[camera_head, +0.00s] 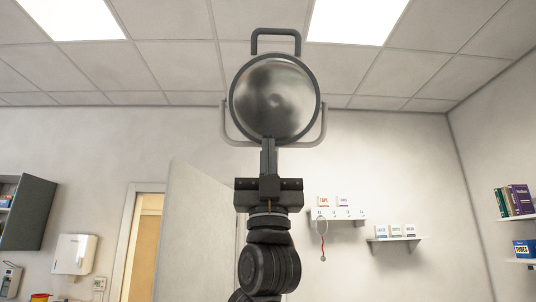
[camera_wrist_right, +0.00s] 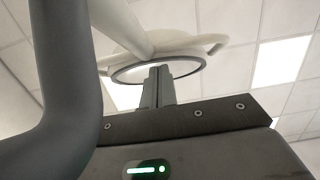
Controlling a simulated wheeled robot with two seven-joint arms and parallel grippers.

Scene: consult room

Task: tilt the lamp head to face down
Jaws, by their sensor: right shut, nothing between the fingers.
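The lamp head (camera_head: 275,98) is a round, shiny metal disc with a dark rim, high in the middle of the head view. Its face is toward me. A dark loop handle (camera_head: 276,35) stands on its top edge, and a pale yoke (camera_head: 229,132) curves around its lower half. My right gripper (camera_head: 268,145) points up, its shut fingers overlapping the lamp's lower rim; contact is unclear. In the right wrist view, the fingers (camera_wrist_right: 156,82) rise in front of the lamp's dark ring (camera_wrist_right: 190,69), with nothing visible between them. My left gripper is not in view.
A thick grey curved tube (camera_wrist_right: 70,90) fills the left of the right wrist view, close to the camera. Wall shelves (camera_head: 395,239) with small boxes are at the right. An open door (camera_head: 195,230) and a wall dispenser (camera_head: 74,254) are at the left. Space beside the lamp looks clear.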

